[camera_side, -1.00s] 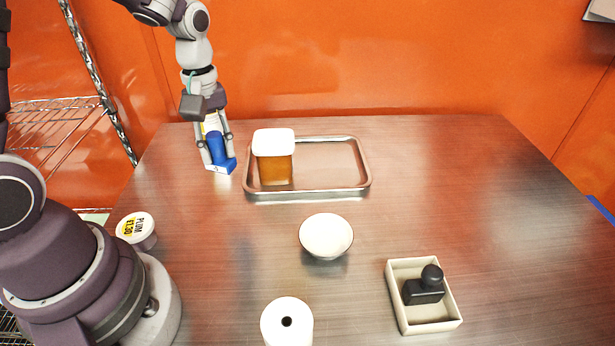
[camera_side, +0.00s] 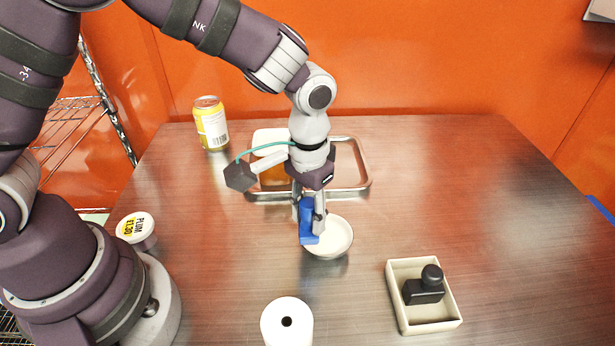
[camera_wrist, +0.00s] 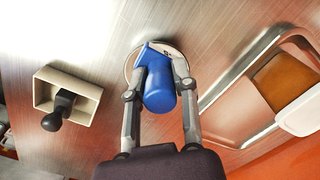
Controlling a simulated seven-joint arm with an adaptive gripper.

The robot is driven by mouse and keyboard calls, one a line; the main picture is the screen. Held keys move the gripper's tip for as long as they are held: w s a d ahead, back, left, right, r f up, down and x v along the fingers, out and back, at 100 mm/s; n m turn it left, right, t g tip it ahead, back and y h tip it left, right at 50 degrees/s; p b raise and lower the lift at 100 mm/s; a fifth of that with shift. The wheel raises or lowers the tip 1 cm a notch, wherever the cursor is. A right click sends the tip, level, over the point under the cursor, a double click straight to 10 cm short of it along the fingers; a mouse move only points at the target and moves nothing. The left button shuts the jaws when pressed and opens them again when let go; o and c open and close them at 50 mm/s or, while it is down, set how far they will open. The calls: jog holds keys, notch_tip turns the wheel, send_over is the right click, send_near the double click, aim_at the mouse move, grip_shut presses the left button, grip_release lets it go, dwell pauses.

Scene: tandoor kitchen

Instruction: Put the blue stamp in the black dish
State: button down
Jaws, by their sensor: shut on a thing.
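My gripper (camera_side: 309,208) is shut on the blue stamp (camera_side: 306,226), which hangs upright with its base down. In the wrist view the blue stamp (camera_wrist: 159,92) is between the two fingers. It is over or in front of the left side of a small white bowl (camera_side: 341,238); I cannot tell whether it touches the bowl. The bowl's rim (camera_wrist: 129,66) shows behind the stamp in the wrist view. I see no dish that is plainly black. A cream box (camera_side: 394,294) at the right holds a black stamp (camera_side: 424,290).
A metal tray (camera_side: 362,172) with a white-lidded amber container (camera_side: 270,136) stands behind my gripper. A yellow and white can (camera_side: 211,124) is at the back left. The table's right side is clear.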

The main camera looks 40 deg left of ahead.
jog(key=w, duration=0.2)
jog(key=d, duration=0.1)
jog(key=shift+w+d+f, duration=0.1)
jog(key=shift+w+f, duration=0.15)
jog(key=shift+w, duration=0.15)
jog(key=shift+f, duration=1.65)
jog(key=c, duration=0.9)
grip_release()
jog(key=shift+f, duration=0.1)
